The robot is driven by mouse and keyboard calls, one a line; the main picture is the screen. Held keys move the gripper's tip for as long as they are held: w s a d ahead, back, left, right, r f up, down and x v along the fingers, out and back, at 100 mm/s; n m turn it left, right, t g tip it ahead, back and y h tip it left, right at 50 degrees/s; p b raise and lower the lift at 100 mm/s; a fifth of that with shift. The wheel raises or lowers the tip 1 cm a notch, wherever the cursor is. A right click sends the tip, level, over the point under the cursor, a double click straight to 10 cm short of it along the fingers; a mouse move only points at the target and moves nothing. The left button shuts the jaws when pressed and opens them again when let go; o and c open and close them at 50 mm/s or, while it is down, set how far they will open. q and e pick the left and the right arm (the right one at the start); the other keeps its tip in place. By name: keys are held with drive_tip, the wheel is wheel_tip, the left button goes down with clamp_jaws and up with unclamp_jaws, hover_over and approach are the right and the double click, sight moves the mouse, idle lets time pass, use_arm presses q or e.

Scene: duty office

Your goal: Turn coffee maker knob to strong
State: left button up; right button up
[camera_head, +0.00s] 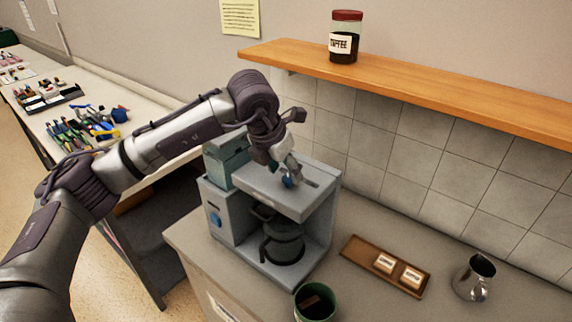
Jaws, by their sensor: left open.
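The grey coffee maker (325,215) stands on the counter, with a dark carafe (284,243) under its overhanging top. A round blue knob (214,218) is on its left front face. A smaller blue piece (287,182) shows on its top, beside a dark slot. My left gripper (288,170) comes down over the top, with its fingertips close to this blue piece. It is open; I cannot tell whether it touches the piece. No strength marks are readable. My right gripper is not in view.
A green cup (315,303) stands at the counter's front. A wooden tray (352,251) with labelled packets and a metal pitcher (474,277) are to the right. A wooden shelf (440,85) with a coffee jar (345,37) is above. A table (150,115) with tools is left.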

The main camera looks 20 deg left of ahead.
use_arm(q)
drive_tip(key=shift+x, duration=0.9)
drive_tip(key=shift+c, duration=0.2)
